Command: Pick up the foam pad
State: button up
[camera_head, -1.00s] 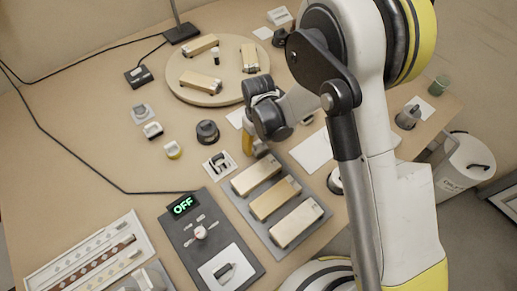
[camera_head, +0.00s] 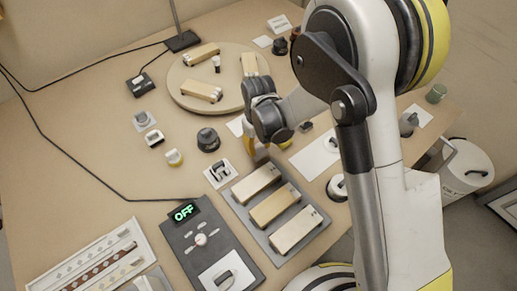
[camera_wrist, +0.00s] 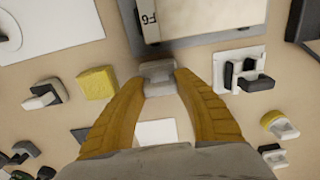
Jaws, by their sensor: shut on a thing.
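My gripper (camera_wrist: 158,82) has two yellow-brown fingers. Its tips are closed on a small light-grey block, which I take to be the foam pad (camera_wrist: 158,70). The pad sits between the fingertips, close to the near end of a pale block marked "FG" (camera_wrist: 195,15); I cannot tell if it touches the bench. In the head view my gripper (camera_head: 259,153) points down just behind the tray of long blocks, and the pad is hidden there.
The grey tray (camera_head: 243,213) holds three long blocks close by. A white plate with a black latch (camera_wrist: 245,75) stands right of the gripper, and a yellow block (camera_wrist: 96,83) left. A round platform (camera_head: 177,91) and a control panel (camera_head: 180,240) with an OFF display stand farther off.

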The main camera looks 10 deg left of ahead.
jog(key=s+d+r+p, duration=0.3)
jog(key=s+d+r, duration=0.3)
jog(key=d+r, duration=0.2)
jog(key=shift+s+d+r, duration=0.15)
jog(key=shift+s+d, duration=0.1)
jog(key=shift+d, duration=0.65)
jog(key=shift+o, duration=0.2)
jog(key=shift+c, duration=0.8)
dwell(0.7)
